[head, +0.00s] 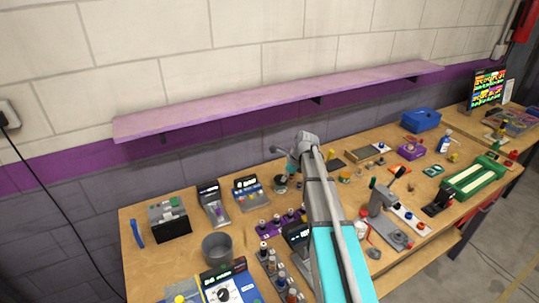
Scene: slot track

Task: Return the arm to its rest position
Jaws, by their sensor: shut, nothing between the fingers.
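My arm reaches up from the lower middle of the head view over the workbench (187,253). My gripper (287,160) is at the far end of the arm, over the back middle part of the bench and below the wall shelf. It is shut and holds nothing. The fingertips are small and partly hidden by the wrist. A small round dark item (281,185) stands on the bench just below the gripper.
A purple shelf (270,101) runs along the wall behind the bench. A grey cup (217,249), a black battery-like box (169,219), a drill-press-like tool (382,205), a blue bin (421,120) and a green tray (474,178) stand around the arm. Little bench space is clear.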

